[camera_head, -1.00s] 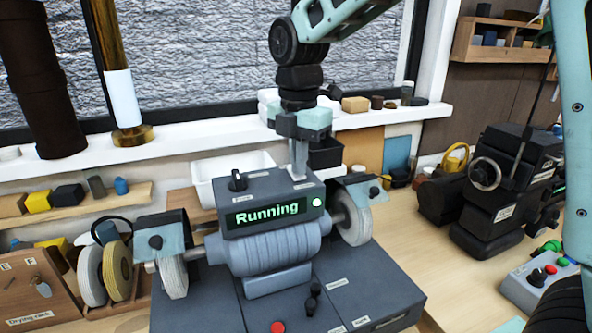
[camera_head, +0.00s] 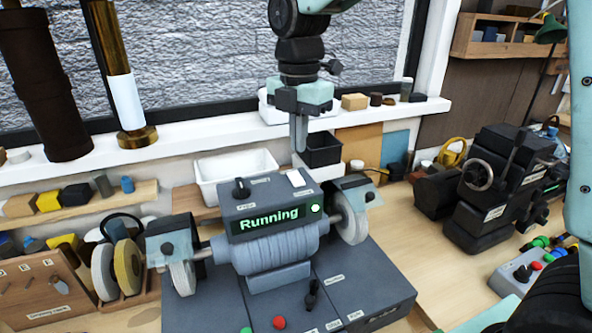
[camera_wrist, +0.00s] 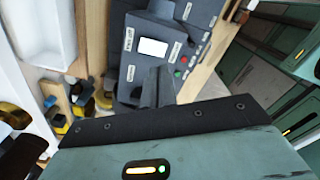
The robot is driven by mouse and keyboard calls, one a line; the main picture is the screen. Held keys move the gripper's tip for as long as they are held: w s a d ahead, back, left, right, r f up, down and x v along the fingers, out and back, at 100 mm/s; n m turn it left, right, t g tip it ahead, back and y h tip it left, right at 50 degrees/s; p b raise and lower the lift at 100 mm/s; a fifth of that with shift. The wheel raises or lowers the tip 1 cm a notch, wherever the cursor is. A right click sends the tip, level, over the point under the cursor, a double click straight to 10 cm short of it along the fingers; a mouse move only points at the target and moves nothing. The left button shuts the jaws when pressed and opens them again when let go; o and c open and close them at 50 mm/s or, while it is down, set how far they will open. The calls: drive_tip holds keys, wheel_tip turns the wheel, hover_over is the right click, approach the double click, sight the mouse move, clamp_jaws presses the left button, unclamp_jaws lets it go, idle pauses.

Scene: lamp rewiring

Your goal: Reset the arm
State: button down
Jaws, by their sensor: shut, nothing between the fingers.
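My gripper (camera_head: 300,148) hangs with its fingers pointing down, shut and empty, above and behind the top of the grey bench grinder (camera_head: 275,245). My gripper also shows in the wrist view (camera_wrist: 158,88).
A white bin (camera_head: 232,180) and a black bin (camera_head: 322,150) stand behind the grinder. A window sill (camera_head: 200,135) with small items runs behind. A dark machine with a handwheel (camera_head: 490,185) stands right. A wooden rack with discs (camera_head: 60,285) is at left.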

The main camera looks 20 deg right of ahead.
idle(0.3)
drive_tip(key=s+a+f+m+b, duration=0.3)
drive_tip(key=s+f+m+b, duration=0.3)
drive_tip(key=s, duration=0.7)
drive_tip(key=s+a+f+m+b, duration=0.3)
drive_tip(key=s+f+m+b, duration=0.2)
drive_tip(key=s+f+m, duration=0.5)
drive_tip(key=s+f, duration=0.3)
drive_tip(key=f, duration=0.2)
drive_tip(key=shift+a+y+b, duration=0.15)
drive_tip(key=shift+y+b, duration=0.15)
drive_tip(key=shift+b, duration=0.1)
